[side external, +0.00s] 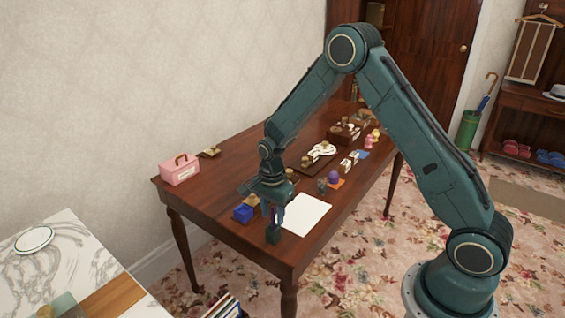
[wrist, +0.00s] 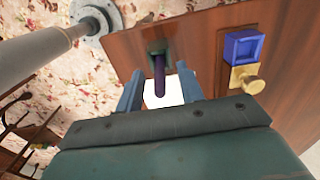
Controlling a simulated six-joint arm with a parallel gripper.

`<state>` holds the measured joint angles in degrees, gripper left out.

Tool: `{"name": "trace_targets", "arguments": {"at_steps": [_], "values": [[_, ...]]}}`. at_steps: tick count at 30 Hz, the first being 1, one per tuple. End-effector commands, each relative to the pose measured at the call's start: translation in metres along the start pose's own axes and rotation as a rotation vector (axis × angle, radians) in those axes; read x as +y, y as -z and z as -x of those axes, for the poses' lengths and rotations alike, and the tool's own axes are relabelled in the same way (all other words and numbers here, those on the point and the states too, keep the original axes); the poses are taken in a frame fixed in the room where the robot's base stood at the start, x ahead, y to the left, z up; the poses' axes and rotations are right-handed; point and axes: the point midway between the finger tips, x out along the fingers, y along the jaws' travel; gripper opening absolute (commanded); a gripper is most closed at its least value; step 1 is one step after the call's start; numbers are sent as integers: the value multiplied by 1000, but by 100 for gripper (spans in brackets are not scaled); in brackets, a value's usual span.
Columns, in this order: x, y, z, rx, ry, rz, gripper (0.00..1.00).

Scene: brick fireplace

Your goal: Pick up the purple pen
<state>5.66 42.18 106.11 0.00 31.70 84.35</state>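The purple pen (wrist: 159,78) stands upright in a small dark green holder (wrist: 155,48), which sits near the table's front edge. In the side view the holder (side external: 273,235) is directly below my gripper (side external: 273,213). In the wrist view my gripper (wrist: 158,90) is open, with one blue finger on each side of the pen. Gaps show between the pen and both fingers. In the side view the pen is hard to tell apart from the fingers.
A blue open box (side external: 243,213) and a brass knob-like piece (wrist: 246,78) stand beside the holder. White paper (side external: 306,214) lies to its right on the wooden table (side external: 222,177). A pink box (side external: 180,170) stands at the left end. Several small items crowd the far part.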

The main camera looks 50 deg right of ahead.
Motion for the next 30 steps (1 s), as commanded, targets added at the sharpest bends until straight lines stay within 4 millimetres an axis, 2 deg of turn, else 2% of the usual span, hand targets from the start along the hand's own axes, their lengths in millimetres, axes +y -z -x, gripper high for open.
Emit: {"name": "trace_targets", "arguments": {"at_steps": [17, 21, 23, 30], "values": [[0, 0, -4, 0, 0, 0, 38], [0, 0, -4, 0, 0, 0, 10], [0, 0, -4, 0, 0, 0, 0], [0, 0, -4, 0, 0, 0, 0]]}}
